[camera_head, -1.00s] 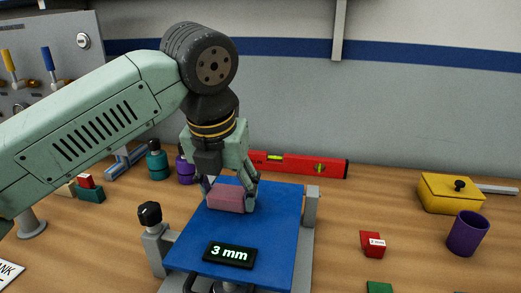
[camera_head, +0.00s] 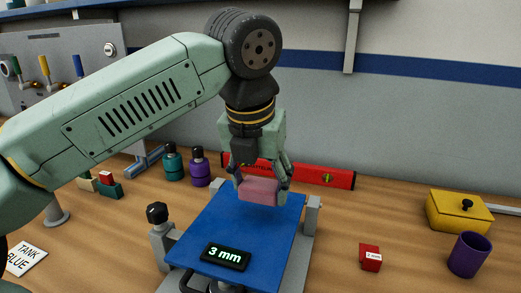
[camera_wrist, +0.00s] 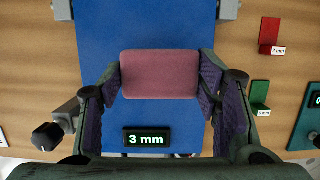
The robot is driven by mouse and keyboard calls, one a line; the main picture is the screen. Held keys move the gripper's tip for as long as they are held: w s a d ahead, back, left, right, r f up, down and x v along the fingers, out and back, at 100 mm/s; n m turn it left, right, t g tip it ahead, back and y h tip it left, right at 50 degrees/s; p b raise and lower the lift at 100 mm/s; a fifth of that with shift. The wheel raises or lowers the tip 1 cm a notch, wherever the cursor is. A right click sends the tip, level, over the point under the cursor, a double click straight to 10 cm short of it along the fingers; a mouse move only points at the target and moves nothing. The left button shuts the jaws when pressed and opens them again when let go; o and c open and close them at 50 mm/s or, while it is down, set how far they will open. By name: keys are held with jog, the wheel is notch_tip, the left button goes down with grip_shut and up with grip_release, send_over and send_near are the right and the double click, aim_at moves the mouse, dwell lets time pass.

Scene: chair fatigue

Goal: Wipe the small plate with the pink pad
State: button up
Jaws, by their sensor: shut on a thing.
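My gripper (camera_head: 260,188) is shut on the pink pad (camera_wrist: 160,75), which sits between its two fingers. In the head view the pad (camera_head: 258,191) is over the far end of a flat blue plate (camera_head: 240,230). I cannot tell whether the pad touches the plate or hangs just above it. The blue plate also shows under the pad in the wrist view (camera_wrist: 145,25). A black display reading "3 mm" (camera_head: 226,256) is at the plate's near end. The pad and fingers hide part of the plate's far end.
Grey clamps with a black knob (camera_head: 157,213) flank the plate. A red level (camera_head: 320,177) lies behind it. Teal (camera_head: 173,163) and purple (camera_head: 199,167) bottles stand back left. A red block (camera_head: 370,257), purple cup (camera_head: 468,255) and yellow box (camera_head: 459,212) are at right.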

jog(key=shift+r+p, duration=1.25)
jog(key=shift+r, duration=0.8)
